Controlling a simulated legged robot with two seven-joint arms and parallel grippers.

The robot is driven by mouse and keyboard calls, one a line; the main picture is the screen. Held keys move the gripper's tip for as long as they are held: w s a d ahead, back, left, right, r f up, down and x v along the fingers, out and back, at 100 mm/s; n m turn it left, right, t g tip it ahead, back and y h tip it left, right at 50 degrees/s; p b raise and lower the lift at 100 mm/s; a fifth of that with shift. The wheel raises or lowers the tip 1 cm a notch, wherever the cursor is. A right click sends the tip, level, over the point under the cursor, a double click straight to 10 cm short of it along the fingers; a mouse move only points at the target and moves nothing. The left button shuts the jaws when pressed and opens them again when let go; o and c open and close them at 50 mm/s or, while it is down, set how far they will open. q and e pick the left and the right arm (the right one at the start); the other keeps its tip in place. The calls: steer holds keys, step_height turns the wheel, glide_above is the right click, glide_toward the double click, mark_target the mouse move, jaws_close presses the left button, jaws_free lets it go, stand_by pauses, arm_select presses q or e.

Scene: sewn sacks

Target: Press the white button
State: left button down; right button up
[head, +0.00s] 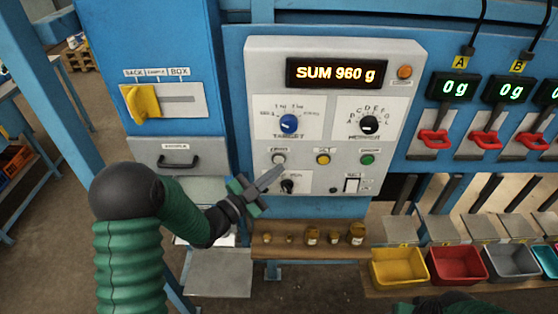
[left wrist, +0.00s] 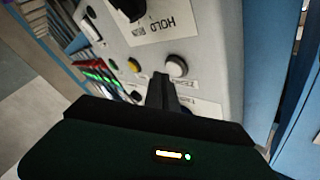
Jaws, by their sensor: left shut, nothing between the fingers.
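The white button (head: 278,159) is the left one in a row of buttons on the light grey control panel (head: 330,215). In the left wrist view the white button (left wrist: 176,66) is a round pale cap, just beyond the fingertips. My left gripper (head: 281,169) is shut and empty, its tips just below and right of the button in the head view. The left wrist view also shows the closed fingers (left wrist: 162,80). I cannot tell whether they touch the panel. My right gripper is out of view; only some green of my right arm shows at the bottom.
A yellow button (head: 323,159) and a green button (head: 367,160) sit to the right. A black knob (head: 288,186) is below the tips. The display (head: 337,73) reads SUM 960 g. A wooden shelf (head: 310,250) with small brass weights is below the panel.

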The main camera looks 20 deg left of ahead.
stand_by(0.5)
arm_select(q)
steer(key=shift+w+a+r, duration=0.1)
steer(key=shift+w, duration=0.25)
steer(key=shift+w+a+b, duration=0.15)
steer(key=shift+w+b, duration=0.25)
steer(key=shift+b, duration=0.05)
stand_by(0.7)
steer(key=shift+s, duration=0.15)
steer(key=shift+s+d, duration=0.25)
steer(key=shift+s, duration=0.45)
steer(key=shift+s+b, duration=0.1)
steer(key=shift+b, duration=0.2)
steer(key=s, duration=0.2)
steer(key=s+d+b, duration=0.1)
steer(key=s, duration=0.1)
steer(key=shift+s+d, duration=0.2)
steer(key=shift+s, duration=0.1)
